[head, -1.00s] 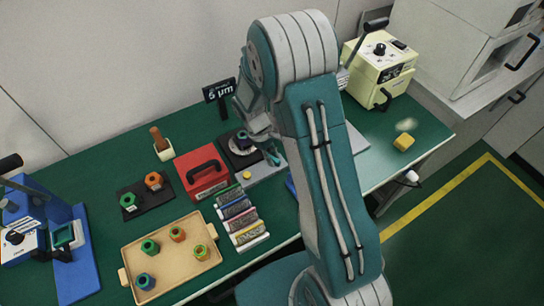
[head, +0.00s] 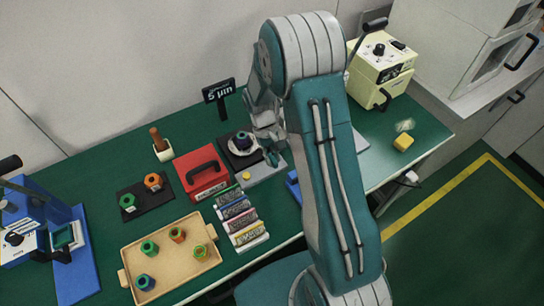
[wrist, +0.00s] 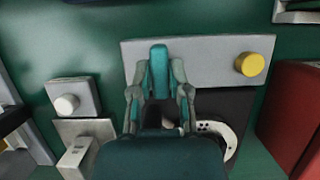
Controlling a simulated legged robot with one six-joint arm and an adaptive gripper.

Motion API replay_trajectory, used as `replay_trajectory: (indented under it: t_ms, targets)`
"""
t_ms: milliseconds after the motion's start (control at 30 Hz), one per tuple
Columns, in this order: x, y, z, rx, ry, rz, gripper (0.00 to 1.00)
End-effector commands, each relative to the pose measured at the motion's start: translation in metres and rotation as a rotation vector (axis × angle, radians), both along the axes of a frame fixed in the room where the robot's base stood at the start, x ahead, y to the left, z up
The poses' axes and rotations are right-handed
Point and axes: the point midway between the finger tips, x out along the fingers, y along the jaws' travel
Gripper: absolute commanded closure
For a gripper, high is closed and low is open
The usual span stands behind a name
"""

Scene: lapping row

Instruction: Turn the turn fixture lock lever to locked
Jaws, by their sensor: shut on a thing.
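The turn fixture stands mid-bench in the head view, with a grey base (head: 265,173), a round plate and a dark ring-shaped part (head: 243,140). In the wrist view its grey plate (wrist: 205,62) crosses behind my fingers, and the round plate (wrist: 222,130) is partly hidden. My gripper (head: 270,153) is low at the fixture's right side. In the wrist view my gripper (wrist: 160,75) is shut on the lock lever, which is mostly hidden between the fingers. I cannot read the lever's angle or any lock mark.
A yellow button (wrist: 249,64) sits on the fixture plate. A red box (head: 202,173) stands close left of the fixture. A 5 µm sign (head: 219,92) stands behind. A tan tray (head: 170,263) and a card rack (head: 240,220) are nearer the front. A cream device (head: 380,70) stands at right.

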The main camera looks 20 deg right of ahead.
Motion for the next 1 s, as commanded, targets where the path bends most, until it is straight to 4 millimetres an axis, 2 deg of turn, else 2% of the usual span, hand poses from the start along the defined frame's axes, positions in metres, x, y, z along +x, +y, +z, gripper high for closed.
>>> replay_trajectory:
  t_ms: [267, 300, 333, 367, 767, 867, 1000]
  targets:
    - [0.002, 0.000, 0.000, 0.001, -0.007, -0.002, 1.00]
    - [0.002, 0.000, 0.000, 0.001, -0.007, -0.002, 0.59]
    - [0.002, 0.000, 0.000, 0.000, -0.006, -0.002, 0.46]
    - [0.002, 0.000, 0.000, 0.000, -0.006, -0.002, 0.43]
    - [0.002, 0.000, 0.003, 0.001, -0.004, 0.000, 0.43]
    - [0.006, 0.001, 0.014, 0.000, -0.004, 0.000, 0.43]
    - [0.017, 0.003, 0.039, 0.000, -0.007, -0.001, 0.43]
